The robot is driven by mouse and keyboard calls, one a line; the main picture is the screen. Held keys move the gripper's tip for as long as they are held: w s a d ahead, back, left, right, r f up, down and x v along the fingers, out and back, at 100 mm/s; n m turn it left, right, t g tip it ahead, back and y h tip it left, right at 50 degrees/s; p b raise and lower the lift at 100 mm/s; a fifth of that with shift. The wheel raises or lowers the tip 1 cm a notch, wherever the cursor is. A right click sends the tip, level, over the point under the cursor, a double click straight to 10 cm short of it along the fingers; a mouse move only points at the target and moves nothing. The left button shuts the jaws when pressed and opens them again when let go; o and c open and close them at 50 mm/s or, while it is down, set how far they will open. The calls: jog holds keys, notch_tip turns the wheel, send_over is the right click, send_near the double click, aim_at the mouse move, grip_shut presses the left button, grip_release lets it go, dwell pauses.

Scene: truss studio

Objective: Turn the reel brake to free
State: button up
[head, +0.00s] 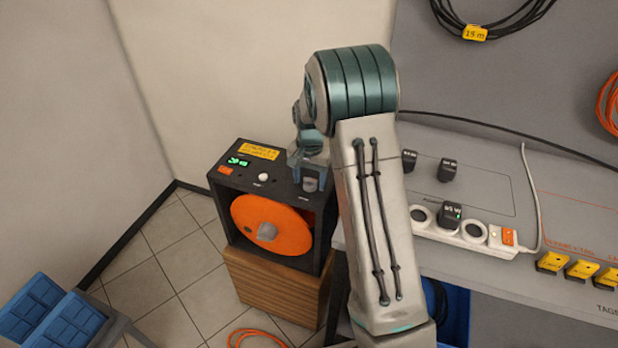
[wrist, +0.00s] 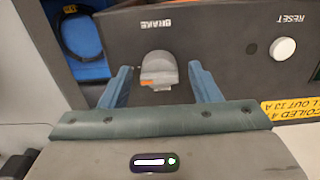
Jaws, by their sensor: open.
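The reel brake knob (wrist: 157,72) is a grey knob with an orange mark, under the label BRAKE, which reads upside down in the wrist view. It also shows in the head view (head: 311,184) on the top panel of the black reel box (head: 228,196), at its right end. My gripper (wrist: 162,84) is open, with one blue finger on each side of the knob. A small gap shows between each finger and the knob. I cannot tell what setting the knob is at. In the head view my gripper (head: 308,172) is largely hidden by my wrist.
The box holds an orange reel (head: 266,224) and stands on a wooden block (head: 270,285). A white RESET button (wrist: 283,48) sits on the same panel. A bench (head: 480,265) with a white power strip (head: 450,234) is to the right. Blue cases (head: 60,315) lie at lower left.

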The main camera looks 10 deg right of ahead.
jog(key=shift+f, duration=0.1)
jog(key=c, duration=1)
jog(key=shift+n, duration=0.3)
jog(key=n+b, duration=0.1)
jog(key=n, duration=0.2)
jog(key=shift+n, duration=0.3)
jog(key=n+b, duration=0.1)
jog(key=n, duration=0.8)
jog(key=shift+w, duration=0.1)
jog(key=n, duration=0.4)
jog(key=shift+n, duration=0.3)
